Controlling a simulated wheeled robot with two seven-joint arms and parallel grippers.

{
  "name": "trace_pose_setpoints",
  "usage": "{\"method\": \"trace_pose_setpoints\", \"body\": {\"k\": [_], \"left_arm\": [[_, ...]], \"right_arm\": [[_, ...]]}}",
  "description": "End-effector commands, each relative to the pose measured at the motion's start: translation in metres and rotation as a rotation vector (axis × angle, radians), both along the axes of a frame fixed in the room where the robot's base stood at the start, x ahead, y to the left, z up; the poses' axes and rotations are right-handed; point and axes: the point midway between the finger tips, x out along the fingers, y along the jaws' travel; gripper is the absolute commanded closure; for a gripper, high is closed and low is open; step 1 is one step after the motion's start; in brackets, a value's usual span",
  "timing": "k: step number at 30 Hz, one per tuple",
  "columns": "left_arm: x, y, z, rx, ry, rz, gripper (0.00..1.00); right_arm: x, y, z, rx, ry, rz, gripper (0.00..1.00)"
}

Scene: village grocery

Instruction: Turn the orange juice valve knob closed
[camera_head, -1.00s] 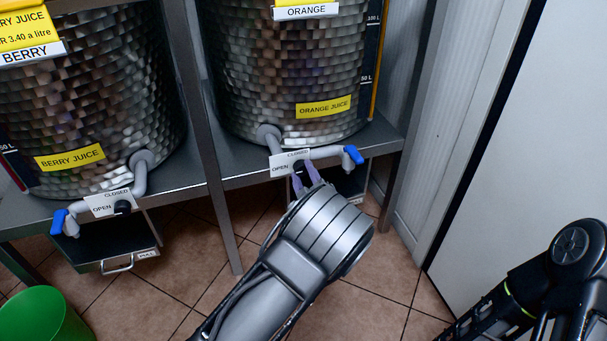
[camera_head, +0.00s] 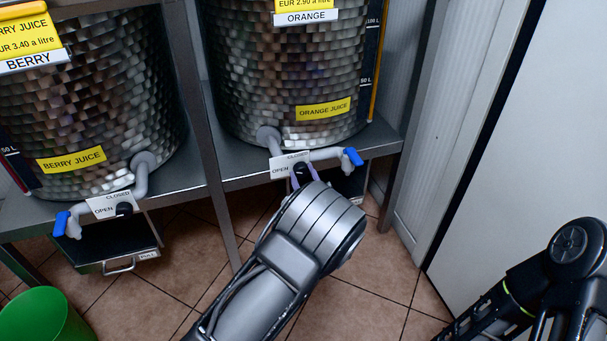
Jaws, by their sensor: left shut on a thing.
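The orange juice tank (camera_head: 290,80) stands on a metal shelf, with a grey outlet pipe and a blue-ended tap (camera_head: 352,156) at its lower right. A white plate (camera_head: 284,164) on the pipe reads CLOSED at the top and OPEN at the left. My left gripper (camera_head: 302,174) has its purple fingers at this plate, shut on the dark valve knob. The knob is mostly hidden by the fingers and wrist, so its exact angle cannot be told.
The berry juice tank (camera_head: 85,100) stands to the left, with its own black knob (camera_head: 124,209) and blue tap handle (camera_head: 61,223). A green bin (camera_head: 42,315) is at the lower left. Shelf legs stand near my arm, and a white panel (camera_head: 535,150) is on the right.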

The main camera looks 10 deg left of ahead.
Motion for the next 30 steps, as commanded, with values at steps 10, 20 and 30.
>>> {"method": "trace_pose_setpoints", "body": {"k": [10,20,30], "left_arm": [[0.0,-0.001,0.002,0.277,0.177,0.0,1.0],[0.001,-0.001,0.002,0.542,0.344,0.0,1.0],[0.001,-0.002,0.002,0.797,0.506,-0.001,1.0]], "right_arm": [[-0.003,0.003,0.014,0.005,0.006,0.008,0.64],[-0.006,0.006,0.026,0.009,0.01,0.014,0.64],[-0.005,0.005,0.037,0.008,0.008,0.014,0.64]]}}
